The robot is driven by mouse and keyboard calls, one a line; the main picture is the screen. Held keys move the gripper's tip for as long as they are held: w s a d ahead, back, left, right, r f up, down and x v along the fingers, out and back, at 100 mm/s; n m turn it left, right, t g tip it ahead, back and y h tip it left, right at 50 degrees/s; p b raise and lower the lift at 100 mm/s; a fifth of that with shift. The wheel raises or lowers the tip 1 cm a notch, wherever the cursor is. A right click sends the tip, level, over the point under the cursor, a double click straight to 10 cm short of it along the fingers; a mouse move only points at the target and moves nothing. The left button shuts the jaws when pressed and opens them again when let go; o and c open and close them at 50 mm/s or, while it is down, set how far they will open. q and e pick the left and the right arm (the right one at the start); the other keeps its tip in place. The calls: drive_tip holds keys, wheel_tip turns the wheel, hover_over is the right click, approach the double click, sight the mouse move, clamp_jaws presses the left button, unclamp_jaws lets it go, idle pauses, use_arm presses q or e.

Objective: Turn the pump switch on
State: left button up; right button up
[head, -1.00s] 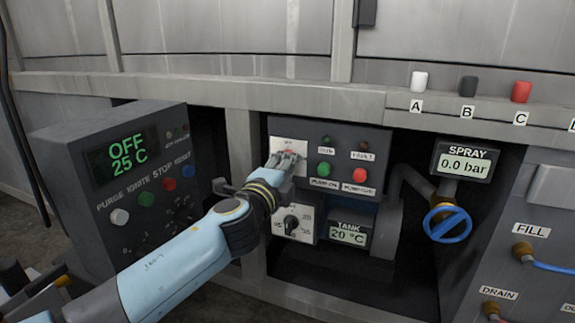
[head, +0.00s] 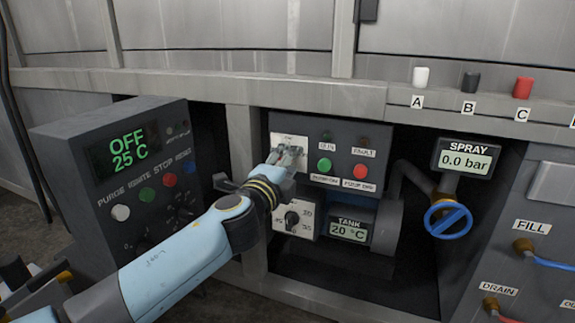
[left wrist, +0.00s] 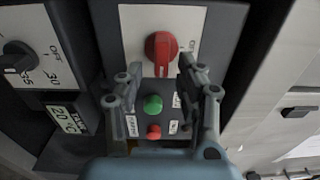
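The pump switch is a red rotary knob (left wrist: 161,53) on a white plate (head: 289,125) at the upper left of the grey pump panel (head: 345,133). In the head view my left gripper (head: 288,157) is in front of that plate and hides the knob. In the left wrist view the gripper (left wrist: 158,70) is open, with one finger on each side of the knob's lower part. I see gaps between the fingers and the knob; contact cannot be made out. My right gripper is out of view.
Green (head: 324,165) and red (head: 360,171) buttons sit right of the switch. A black dial (head: 292,218) and tank display (head: 349,230) are below. A control box (head: 118,190) reading OFF stands left; a blue valve wheel (head: 447,220) is right. A ledge runs above.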

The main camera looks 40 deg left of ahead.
use_arm(q)
drive_tip(key=v, duration=1.2)
